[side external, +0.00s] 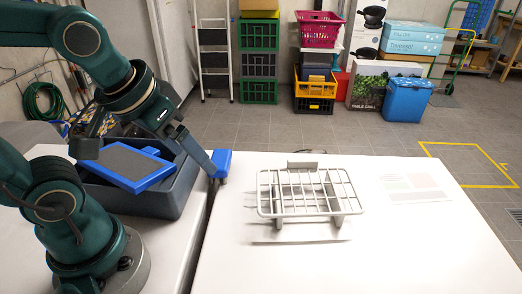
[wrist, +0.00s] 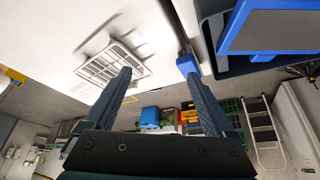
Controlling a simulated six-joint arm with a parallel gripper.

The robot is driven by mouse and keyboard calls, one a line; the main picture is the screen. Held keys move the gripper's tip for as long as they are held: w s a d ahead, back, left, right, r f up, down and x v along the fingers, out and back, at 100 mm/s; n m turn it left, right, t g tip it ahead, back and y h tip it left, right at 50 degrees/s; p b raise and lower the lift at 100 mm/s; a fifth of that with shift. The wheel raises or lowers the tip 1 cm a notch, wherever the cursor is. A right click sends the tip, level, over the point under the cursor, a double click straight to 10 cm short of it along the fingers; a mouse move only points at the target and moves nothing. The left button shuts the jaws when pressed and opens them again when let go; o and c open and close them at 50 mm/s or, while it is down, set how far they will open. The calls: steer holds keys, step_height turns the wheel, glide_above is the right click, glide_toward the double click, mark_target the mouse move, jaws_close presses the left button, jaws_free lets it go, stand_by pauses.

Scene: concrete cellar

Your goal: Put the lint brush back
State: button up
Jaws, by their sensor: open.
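A flat rectangular piece with a blue frame and grey face (side external: 126,165) lies tilted across the top of a dark grey bin (side external: 178,196) at the left. It also shows at the upper right of the wrist view (wrist: 275,32). It may be the lint brush, but I cannot tell for certain. My gripper (wrist: 160,77) is open, with nothing between its two blue-grey fingers. In the side view one finger reaches down close to a small blue block (side external: 222,162) at the table edge; contact is unclear. That block also shows in the wrist view (wrist: 187,65).
A pale wire rack (side external: 310,192) stands on the white table (side external: 430,245), with a faint printed sheet (side external: 415,187) to its right. Free table surface lies around the rack. Crates (side external: 259,64), boxes and a stepladder (side external: 213,50) stand far back on the floor.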

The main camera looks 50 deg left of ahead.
steer(key=shift+s+d+m+h, duration=0.5)
steer(key=shift+s+d+m, duration=0.55)
steer(key=shift+s, duration=0.2)
